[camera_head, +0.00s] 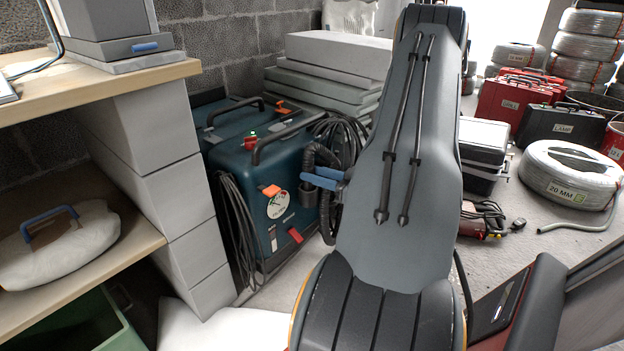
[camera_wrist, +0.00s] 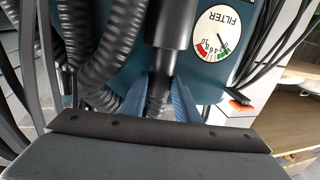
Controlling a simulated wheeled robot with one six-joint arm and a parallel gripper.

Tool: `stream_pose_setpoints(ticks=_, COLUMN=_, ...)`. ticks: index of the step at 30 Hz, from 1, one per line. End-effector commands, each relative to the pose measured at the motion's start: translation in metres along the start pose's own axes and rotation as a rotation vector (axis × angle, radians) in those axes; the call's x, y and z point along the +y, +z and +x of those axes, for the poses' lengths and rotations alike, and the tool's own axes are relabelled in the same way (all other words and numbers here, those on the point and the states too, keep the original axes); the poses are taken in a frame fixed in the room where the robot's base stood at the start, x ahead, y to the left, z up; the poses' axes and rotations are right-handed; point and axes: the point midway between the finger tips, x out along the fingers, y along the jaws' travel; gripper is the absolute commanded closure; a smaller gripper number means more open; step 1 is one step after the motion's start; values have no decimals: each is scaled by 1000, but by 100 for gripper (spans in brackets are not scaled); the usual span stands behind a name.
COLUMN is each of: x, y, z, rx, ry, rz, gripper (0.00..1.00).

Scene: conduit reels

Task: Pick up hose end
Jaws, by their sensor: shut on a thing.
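The hose is black and corrugated and hangs at the right side of a teal machine (camera_head: 238,172) with a round dial. In the head view, my gripper's blue fingers (camera_head: 322,178) reach in from my arm at the hose (camera_head: 325,218). In the wrist view, the fingers (camera_wrist: 162,100) are on either side of the hose end (camera_wrist: 167,35), which has a smooth black cuff above a ribbed part. My gripper is shut on it. Other ribbed hose loops (camera_wrist: 112,45) show to the left. I cannot tell whether the end is clear of the machine.
A wooden shelf (camera_head: 95,85) on grey blocks stands at the left. A dial (camera_wrist: 220,32) and black cables show close to my gripper. Stacked grey slabs (camera_head: 325,80) are behind the machine. Cases, a conduit coil (camera_head: 568,175) and a power tool (camera_head: 478,220) lie at the right.

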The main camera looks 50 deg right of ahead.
Motion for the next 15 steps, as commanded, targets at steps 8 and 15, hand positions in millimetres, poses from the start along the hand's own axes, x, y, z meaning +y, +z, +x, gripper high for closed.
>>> stream_pose_setpoints(ticks=8, x=0, y=-28, z=0, rx=1, ry=0, rz=-3, gripper=92)
stream_pose_setpoints(ticks=15, x=0, y=-74, z=-1, rx=1, ry=0, rz=-4, gripper=92)
